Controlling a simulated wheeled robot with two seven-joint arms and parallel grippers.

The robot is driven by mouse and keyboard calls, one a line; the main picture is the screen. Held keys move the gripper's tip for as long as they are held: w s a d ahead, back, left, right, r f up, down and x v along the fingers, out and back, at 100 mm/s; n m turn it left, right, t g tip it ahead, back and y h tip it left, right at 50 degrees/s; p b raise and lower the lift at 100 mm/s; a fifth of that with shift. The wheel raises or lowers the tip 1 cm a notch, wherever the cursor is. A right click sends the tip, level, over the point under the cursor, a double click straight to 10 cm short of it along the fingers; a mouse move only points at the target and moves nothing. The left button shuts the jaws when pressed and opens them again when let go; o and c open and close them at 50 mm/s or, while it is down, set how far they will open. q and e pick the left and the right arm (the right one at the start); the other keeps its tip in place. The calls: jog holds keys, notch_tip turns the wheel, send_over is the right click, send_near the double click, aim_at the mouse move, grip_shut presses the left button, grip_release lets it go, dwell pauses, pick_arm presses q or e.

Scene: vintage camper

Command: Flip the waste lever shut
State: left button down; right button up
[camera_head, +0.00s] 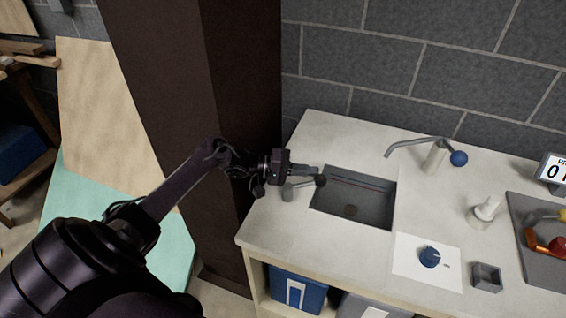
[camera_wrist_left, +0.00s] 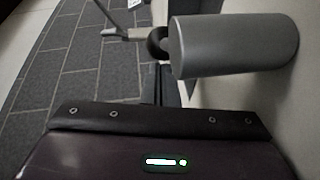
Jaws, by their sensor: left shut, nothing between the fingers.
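The waste lever (camera_head: 290,190) stands on the counter just left of the sink (camera_head: 384,212). It has a grey body and a short arm with a dark ball knob (camera_head: 320,180) reaching right, to the sink's left edge. My left gripper (camera_head: 316,169) is shut and empty, beside the lever on its wall side; I cannot tell if they touch. In the left wrist view a large grey cylinder (camera_wrist_left: 235,45), apparently the lever's body, is close, with a dark round knob (camera_wrist_left: 157,42) at its left end. My right gripper is not in view.
A tap (camera_head: 436,156) with a blue ball handle (camera_head: 459,158) stands behind the sink. A white dispenser (camera_head: 485,212), a blue knob (camera_head: 430,257) and a small grey box (camera_head: 487,277) are to the right. A brown pillar (camera_head: 235,100) stands left of the counter.

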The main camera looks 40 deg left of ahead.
pick_arm(q)
jog(key=shift+s+d+f+b, duration=0.1)
jog(key=shift+d+f+b, duration=0.05)
jog(key=shift+d+b, duration=0.35)
jog(key=shift+d+m+g+h+b, duration=0.3)
jog(key=shift+m+g+h+b, duration=0.2)
jog(key=shift+m+g+b, duration=0.15)
jog(key=shift+s+d, duration=0.1)
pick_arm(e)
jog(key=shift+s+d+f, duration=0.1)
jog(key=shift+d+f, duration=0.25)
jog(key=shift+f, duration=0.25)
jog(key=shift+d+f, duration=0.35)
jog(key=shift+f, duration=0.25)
pick_arm(q)
jog(key=shift+g, duration=0.25)
jog(key=shift+s, duration=0.1)
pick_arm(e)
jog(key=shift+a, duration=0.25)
